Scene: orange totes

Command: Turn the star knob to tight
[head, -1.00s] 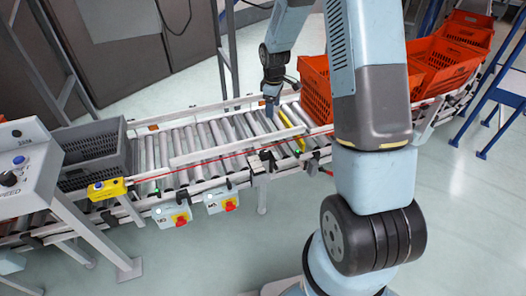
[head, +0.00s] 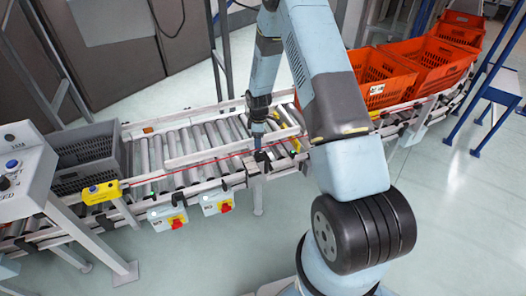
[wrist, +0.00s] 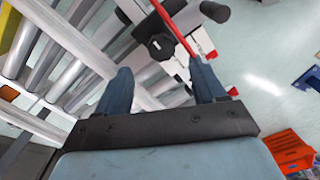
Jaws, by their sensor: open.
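The black star knob (wrist: 161,47) shows in the wrist view on the conveyor's side rail, just beyond the gap between my fingers. Its turn angle is hard to read. My gripper (wrist: 162,72) is open, with one blue-grey finger on each side of the gap and nothing between them. In the head view my gripper (head: 257,141) points down at the near rail, by the dark fitting (head: 262,157) where the knob seems to be. I cannot tell whether the fingers touch it.
A red line (wrist: 178,32) runs past the knob. Orange totes (head: 378,75) stand on the conveyor at right and a grey tote (head: 85,160) at left. Control boxes with red knobs (head: 217,201) hang on the near side. A yellow sensor (head: 101,192) sits on the rail.

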